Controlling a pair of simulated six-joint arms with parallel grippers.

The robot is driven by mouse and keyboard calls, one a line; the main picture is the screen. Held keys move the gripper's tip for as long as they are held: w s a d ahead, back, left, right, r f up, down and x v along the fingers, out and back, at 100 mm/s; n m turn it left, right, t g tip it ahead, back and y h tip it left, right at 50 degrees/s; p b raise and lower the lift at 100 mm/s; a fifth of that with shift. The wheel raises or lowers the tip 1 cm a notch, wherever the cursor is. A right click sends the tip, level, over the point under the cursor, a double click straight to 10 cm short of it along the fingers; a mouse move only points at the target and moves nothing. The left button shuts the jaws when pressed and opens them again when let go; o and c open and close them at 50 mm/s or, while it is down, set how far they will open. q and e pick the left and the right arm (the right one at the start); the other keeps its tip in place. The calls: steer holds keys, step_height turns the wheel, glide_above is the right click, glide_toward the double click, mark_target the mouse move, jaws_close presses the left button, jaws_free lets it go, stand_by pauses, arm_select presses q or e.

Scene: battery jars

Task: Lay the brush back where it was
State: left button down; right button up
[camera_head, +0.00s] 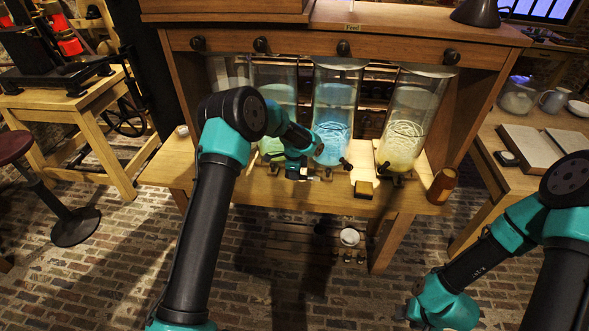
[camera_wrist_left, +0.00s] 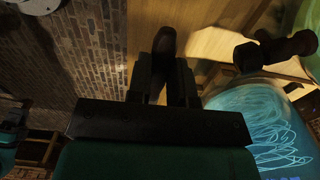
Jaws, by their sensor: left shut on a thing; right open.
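In the left wrist view, my left gripper (camera_wrist_left: 165,82) is shut on the brush (camera_wrist_left: 165,40), whose dark brown rounded end sticks out beyond the fingers. The pale wooden bench top lies past it. In the head view, my left gripper (camera_head: 297,170) is over the front of the bench, in front of the blue jar (camera_head: 336,100). The brush is too small and dark to make out there. My right gripper (camera_head: 410,312) is low at the lower right, away from the bench, with its fingers mostly hidden by the wrist.
Several tall glass jars with taps stand along the bench (camera_head: 408,192), including a pale yellow one (camera_head: 410,120). A small yellow-and-dark block (camera_head: 364,188) and a brown bottle (camera_head: 441,185) stand near the front edge. A small white bowl (camera_head: 349,237) is below the bench.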

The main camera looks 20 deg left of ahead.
mark_target(295, 190)
arm_select(q)
steer(key=shift+f, duration=3.05)
steer(key=c, duration=0.9)
jaws_free()
steer(key=shift+c, duration=0.2)
step_height(295, 190, up, 17)
steer(key=shift+r, duration=0.2)
